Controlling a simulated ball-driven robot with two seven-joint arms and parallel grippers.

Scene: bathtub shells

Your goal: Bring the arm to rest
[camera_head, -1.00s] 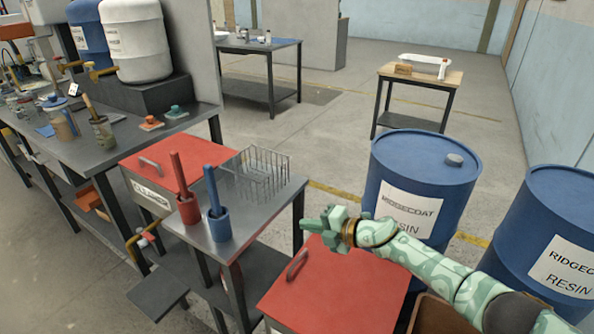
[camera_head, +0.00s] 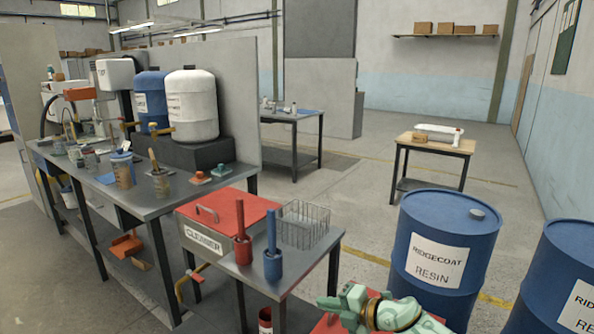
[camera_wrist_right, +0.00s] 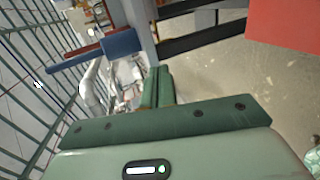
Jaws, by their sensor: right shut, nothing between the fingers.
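My right gripper (camera_head: 338,303) shows at the bottom of the head view, pale green with darker patches, with a brown band at the wrist. It is in front of the small steel table's right end and partly hides a red lid (camera_head: 328,323). In the right wrist view its two green fingers (camera_wrist_right: 158,88) lie together, shut with nothing between them. My left gripper is not in view.
A wire basket (camera_head: 303,225), a red holder (camera_head: 243,248) and a blue holder (camera_head: 273,262) stand on the small table beside the red-lidded cleaner box (camera_head: 228,213). A blue resin drum (camera_head: 443,255) stands to the right. Open floor lies behind.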

